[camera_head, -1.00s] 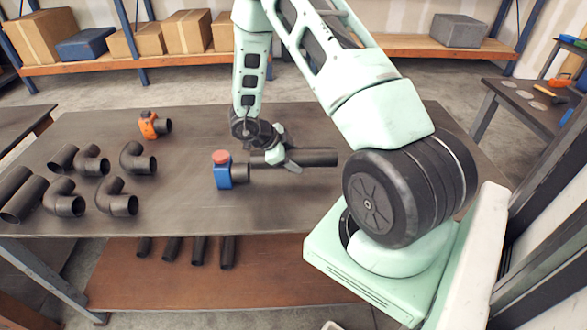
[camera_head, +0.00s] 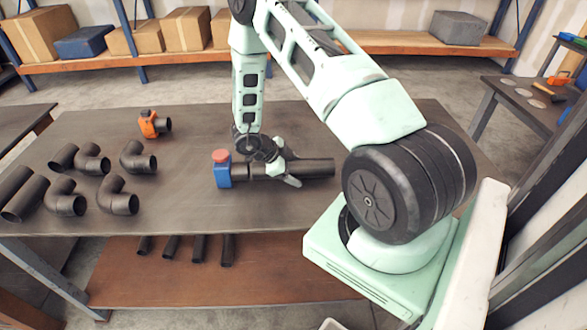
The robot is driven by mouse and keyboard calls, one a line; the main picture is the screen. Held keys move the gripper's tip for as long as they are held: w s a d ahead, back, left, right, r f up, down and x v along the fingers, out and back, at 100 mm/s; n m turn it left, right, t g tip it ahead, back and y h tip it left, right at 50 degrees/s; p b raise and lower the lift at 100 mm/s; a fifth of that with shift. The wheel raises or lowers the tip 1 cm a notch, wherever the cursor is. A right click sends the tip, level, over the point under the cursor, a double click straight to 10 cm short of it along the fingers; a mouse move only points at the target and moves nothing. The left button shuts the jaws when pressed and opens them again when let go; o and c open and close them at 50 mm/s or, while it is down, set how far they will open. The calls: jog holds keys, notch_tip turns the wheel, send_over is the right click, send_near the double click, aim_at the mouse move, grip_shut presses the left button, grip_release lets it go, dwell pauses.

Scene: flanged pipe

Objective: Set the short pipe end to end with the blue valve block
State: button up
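The blue valve block (camera_head: 223,174) with a red cap stands on the workbench, left of my gripper. A short dark stub (camera_head: 240,172) points right from it. The short pipe (camera_head: 318,168) is a dark, straight tube lying crosswise in my gripper (camera_head: 284,173), which is shut on it around its middle. Its left end is at the stub's right end, roughly in line with it. Whether the two ends touch cannot be told at this size. My gripper and wrist hide part of the pipe's middle.
Several dark elbows (camera_head: 118,196) and straight pipes (camera_head: 26,198) lie at the left of the workbench (camera_head: 190,215). An orange valve (camera_head: 149,125) stands farther back. Short pipes (camera_head: 198,248) lie on the lower shelf. The bench front near the blue block is clear.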

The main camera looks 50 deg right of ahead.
jog(key=shift+r, duration=0.1)
